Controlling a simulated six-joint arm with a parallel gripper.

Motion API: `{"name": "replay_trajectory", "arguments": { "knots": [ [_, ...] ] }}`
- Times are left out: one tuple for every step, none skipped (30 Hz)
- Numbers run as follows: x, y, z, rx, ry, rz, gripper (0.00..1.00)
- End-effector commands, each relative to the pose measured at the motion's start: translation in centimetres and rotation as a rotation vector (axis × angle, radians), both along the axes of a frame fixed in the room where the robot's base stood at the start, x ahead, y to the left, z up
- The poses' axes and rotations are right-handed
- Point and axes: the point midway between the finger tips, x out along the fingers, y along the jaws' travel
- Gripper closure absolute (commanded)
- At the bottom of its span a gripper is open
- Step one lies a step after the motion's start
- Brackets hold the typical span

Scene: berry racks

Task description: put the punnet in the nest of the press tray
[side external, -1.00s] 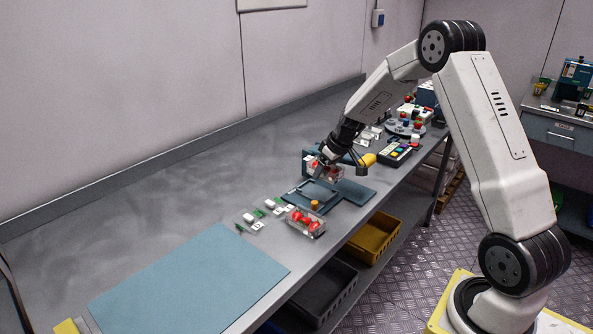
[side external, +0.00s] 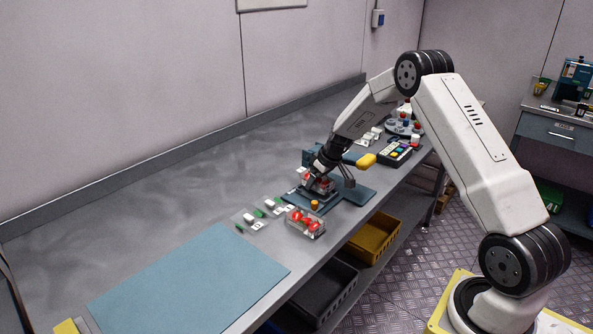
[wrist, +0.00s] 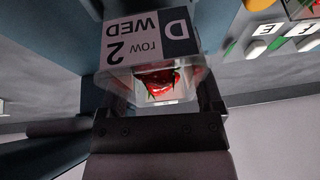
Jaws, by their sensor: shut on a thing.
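The punnet (wrist: 186,50) is clear plastic with red berries inside and a white and dark label reading D, WED, row 2. My gripper (wrist: 160,112) is shut on it, one finger on each side. In the side external view my gripper (side external: 319,177) points down and holds the punnet (side external: 318,188) low over the press tray (side external: 302,197), a blue-grey plate with a raised part behind. The nest is mostly hidden under the punnet and gripper. I cannot tell whether the punnet touches the nest floor.
Another punnet of red berries (side external: 305,222) stands in front of the tray, near the bench edge. An orange knob (side external: 314,204) is close by the tray. Small labelled cards (side external: 256,225) lie left. A button box (side external: 394,152) is behind right. The blue mat (side external: 190,280) is clear.

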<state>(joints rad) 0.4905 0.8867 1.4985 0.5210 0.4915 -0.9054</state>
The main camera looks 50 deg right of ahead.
Motion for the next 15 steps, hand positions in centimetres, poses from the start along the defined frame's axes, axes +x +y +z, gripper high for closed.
{"name": "replay_trajectory", "arguments": {
  "knots": [
    [0.0,0.0,-0.6,0.0,0.001,0.0,0.91],
    [0.0,0.0,-0.9,0.0,0.001,0.001,0.91],
    [0.0,0.0,-1.3,-0.001,0.001,0.001,0.91],
    [0.0,0.0,-1.4,-0.001,0.0,0.001,0.91],
    [0.0,0.0,-1.5,-0.002,-0.001,0.0,0.91],
    [0.0,-0.1,-1.6,-0.002,-0.002,-0.001,0.91],
    [0.0,-0.1,-1.6,-0.002,-0.002,-0.001,0.91],
    [0.0,-0.1,-1.6,-0.003,-0.002,0.0,0.91],
    [0.0,-0.1,-1.6,-0.003,-0.002,0.0,0.91],
    [0.0,-0.1,-1.6,-0.002,-0.002,0.0,0.91],
    [0.0,0.0,-1.6,-0.002,-0.002,0.0,0.91],
    [0.0,0.0,-1.6,-0.002,-0.002,0.0,0.91],
    [0.0,0.0,-1.6,-0.002,-0.002,0.0,0.91],
    [0.0,0.0,-1.6,-0.002,-0.002,0.0,0.91],
    [0.0,0.0,-1.7,-0.002,-0.001,0.0,0.91]
  ]
}}
